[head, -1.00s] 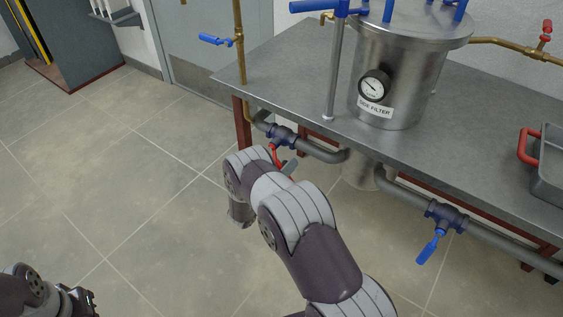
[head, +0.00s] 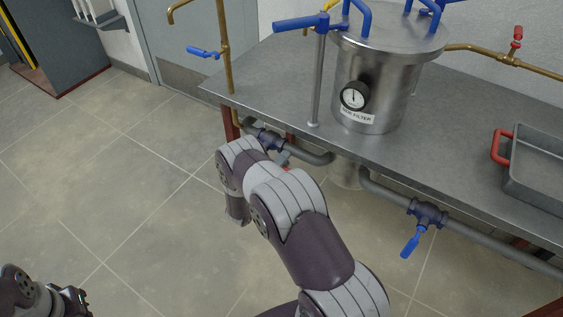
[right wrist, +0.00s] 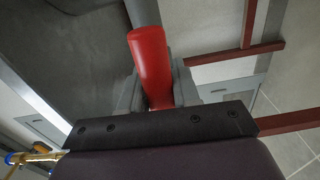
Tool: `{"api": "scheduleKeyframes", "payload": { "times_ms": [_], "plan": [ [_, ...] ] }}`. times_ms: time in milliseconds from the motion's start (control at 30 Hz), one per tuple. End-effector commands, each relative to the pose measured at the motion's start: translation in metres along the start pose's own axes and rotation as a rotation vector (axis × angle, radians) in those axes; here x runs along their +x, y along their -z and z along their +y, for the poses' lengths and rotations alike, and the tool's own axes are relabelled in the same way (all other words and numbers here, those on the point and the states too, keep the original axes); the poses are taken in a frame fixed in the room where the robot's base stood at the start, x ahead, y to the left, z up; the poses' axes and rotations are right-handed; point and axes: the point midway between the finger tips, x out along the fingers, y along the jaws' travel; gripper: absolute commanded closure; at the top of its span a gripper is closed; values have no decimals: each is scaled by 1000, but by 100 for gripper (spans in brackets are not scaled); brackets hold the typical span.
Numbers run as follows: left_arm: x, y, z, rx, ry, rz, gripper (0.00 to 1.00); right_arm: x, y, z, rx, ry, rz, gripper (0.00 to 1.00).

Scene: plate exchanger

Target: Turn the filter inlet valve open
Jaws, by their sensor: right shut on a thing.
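A dark blue valve body (head: 268,139) sits on the grey pipe under the table's left end. Its red lever handle is mostly hidden behind my right arm in the head view. The right wrist view shows the red handle (right wrist: 150,62) close up, between the fingers of my right gripper (right wrist: 157,88), which is shut on it. The steel side filter (head: 378,85) stands on the table above, with a round gauge (head: 354,96) on its front. My left gripper (head: 78,300) is at the lower left corner, far from the valve; its fingers are unclear.
A second valve (head: 428,213) with a blue lever (head: 410,245) is on the right part of the pipe. The steel table (head: 270,78) overhangs the pipes. A grey tray (head: 540,170) with a red handle lies on it at the right. The floor at left is clear.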

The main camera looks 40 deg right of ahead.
Motion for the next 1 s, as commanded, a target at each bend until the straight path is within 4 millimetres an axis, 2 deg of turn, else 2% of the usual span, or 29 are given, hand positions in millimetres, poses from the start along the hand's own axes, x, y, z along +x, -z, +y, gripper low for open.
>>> {"api": "scheduleKeyframes", "payload": {
  "times_ms": [667, 700, 767, 1000],
  "plan": [
    [-4, 0, 0, 0, 0, 0, 100, 0, 0, 5, -63, -1, 0, 100],
    [-4, 0, 0, 0, 0, 0, 100, 0, 0, 5, -63, -2, 0, 66],
    [-4, 0, 0, 0, 0, 0, 100, 0, 1, 5, -63, -1, 0, 48],
    [-4, 0, 0, 0, 0, 0, 100, 0, 0, 5, -61, -1, 0, 48]
  ]
}}
